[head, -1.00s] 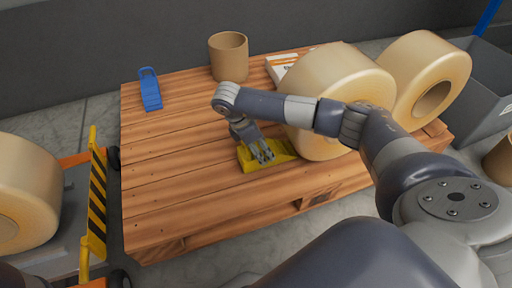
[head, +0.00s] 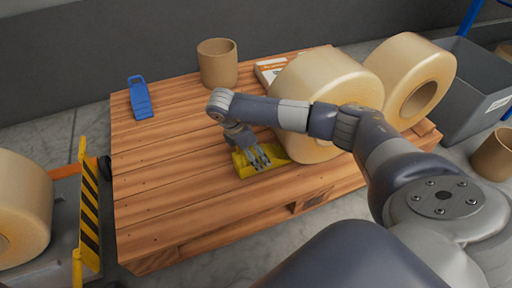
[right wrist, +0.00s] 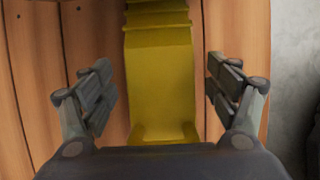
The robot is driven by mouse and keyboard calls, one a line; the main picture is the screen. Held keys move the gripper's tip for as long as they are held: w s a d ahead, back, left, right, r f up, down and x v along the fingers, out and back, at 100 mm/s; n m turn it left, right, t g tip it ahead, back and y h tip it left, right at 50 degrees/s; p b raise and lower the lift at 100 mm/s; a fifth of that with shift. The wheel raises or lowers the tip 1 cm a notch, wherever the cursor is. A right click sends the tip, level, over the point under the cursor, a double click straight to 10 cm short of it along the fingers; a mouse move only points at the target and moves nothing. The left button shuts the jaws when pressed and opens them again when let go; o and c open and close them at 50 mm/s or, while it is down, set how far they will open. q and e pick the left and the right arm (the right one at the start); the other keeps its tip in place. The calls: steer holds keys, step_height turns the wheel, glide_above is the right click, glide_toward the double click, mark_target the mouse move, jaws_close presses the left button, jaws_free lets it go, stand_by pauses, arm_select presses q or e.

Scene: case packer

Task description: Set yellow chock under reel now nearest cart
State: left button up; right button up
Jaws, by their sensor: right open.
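The yellow chock (head: 246,168) lies on the wooden pallet, its right end close against the foot of the left pallet reel (head: 330,85). That reel is a large tan roll, nearer the cart (head: 90,205) than the other pallet reel (head: 422,75). My right gripper (head: 260,158) is down at the chock. In the right wrist view the chock (right wrist: 160,85) lies between the two spread fingers, with gaps on both sides. Whether the chock touches the reel is hidden by the hand. My left gripper is not in view.
A blue chock-like piece (head: 141,98), a cardboard tube (head: 217,63) and a white-orange box (head: 270,70) sit on the pallet (head: 160,190). Another reel (head: 20,205) is on the cart at left. A grey bin (head: 470,90) stands at right.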

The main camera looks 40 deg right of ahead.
steer(key=shift+a+r, duration=0.1)
steer(key=v, duration=1.1)
steer(key=shift+a+r, duration=0.1)
steer(key=shift+r, duration=0.2)
